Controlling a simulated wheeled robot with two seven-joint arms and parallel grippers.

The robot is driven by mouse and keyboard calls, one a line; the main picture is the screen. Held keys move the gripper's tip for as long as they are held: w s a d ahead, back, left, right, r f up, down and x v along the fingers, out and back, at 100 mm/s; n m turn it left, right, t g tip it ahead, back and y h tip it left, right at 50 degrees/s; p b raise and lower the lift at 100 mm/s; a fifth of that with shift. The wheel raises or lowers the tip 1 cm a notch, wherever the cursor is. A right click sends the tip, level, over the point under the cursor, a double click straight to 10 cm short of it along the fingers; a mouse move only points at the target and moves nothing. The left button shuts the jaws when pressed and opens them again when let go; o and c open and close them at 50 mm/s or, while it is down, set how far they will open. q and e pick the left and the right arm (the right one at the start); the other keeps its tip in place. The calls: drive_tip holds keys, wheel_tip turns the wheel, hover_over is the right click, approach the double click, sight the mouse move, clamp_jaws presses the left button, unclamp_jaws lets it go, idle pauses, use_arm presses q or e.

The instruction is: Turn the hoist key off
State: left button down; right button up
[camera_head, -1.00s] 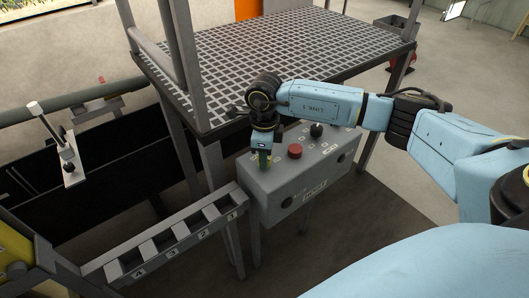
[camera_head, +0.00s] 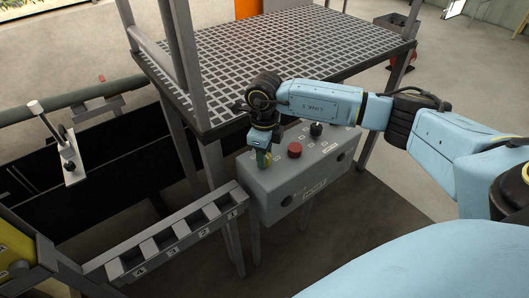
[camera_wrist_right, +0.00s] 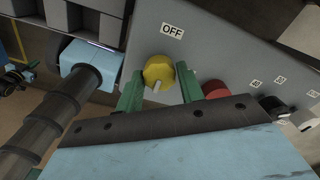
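The yellow hoist key (camera_wrist_right: 158,72) is a round knob with a pale bar on the grey control box, just below an OFF label (camera_wrist_right: 172,31). My right gripper (camera_wrist_right: 160,78) has one green finger on each side of the key. Small gaps seem to show between the fingers and the knob. In the head view my right gripper (camera_head: 263,158) points down at the left end of the control box (camera_head: 290,190). The key (camera_head: 268,157) shows only partly there, beside the fingertips. My left gripper is not in view.
A red button (camera_head: 295,150) and a black knob (camera_head: 316,130) sit on the box to the right of the key. A grated platform (camera_head: 290,50) stands behind it. A numbered slot rack (camera_head: 178,238) lies to the left, and a lever (camera_head: 55,140) farther left.

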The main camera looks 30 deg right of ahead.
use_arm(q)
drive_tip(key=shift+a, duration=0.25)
use_arm(e)
drive_tip(key=o, duration=0.3)
drive_tip(key=shift+o, duration=0.2)
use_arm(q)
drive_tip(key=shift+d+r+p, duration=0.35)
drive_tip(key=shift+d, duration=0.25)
use_arm(e)
wheel_tip(320, 180, up, 13)
drive_tip(key=shift+r, duration=0.2)
drive_tip(key=shift+a, duration=0.1)
